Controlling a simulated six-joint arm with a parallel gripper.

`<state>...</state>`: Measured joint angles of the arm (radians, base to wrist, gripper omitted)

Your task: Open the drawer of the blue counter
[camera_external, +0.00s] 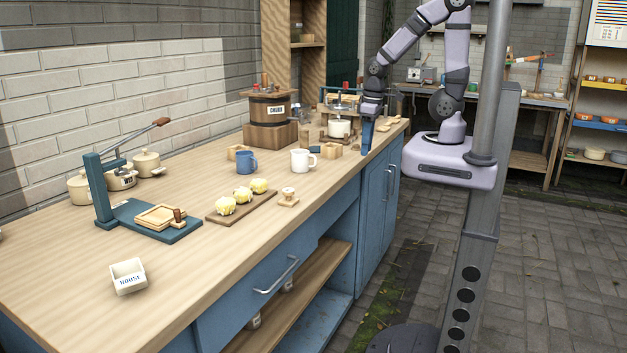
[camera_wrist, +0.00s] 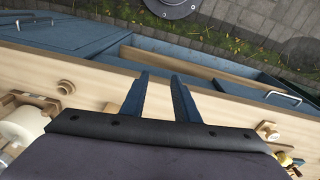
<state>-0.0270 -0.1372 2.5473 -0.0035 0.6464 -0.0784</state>
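The blue counter (camera_external: 375,215) has a wooden top and runs along the brick wall. Its blue drawer (camera_external: 245,310) is at the near end of the front, under the top, and looks flush. The drawer has a silver bar handle (camera_external: 277,276); a silver handle also shows at the right of the wrist view (camera_wrist: 284,97). My gripper (camera_external: 366,150) is over the far part of the counter, near its front edge and well away from the drawer handle. In the wrist view my gripper (camera_wrist: 160,76) points its two fingers at the counter edge, apart, with nothing between them.
A white mug (camera_external: 303,160), blue mug (camera_external: 246,162), board of yellow lumps (camera_external: 250,205), teal press (camera_external: 140,215) and white box (camera_external: 128,276) stand on top. The paved floor in front is clear.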

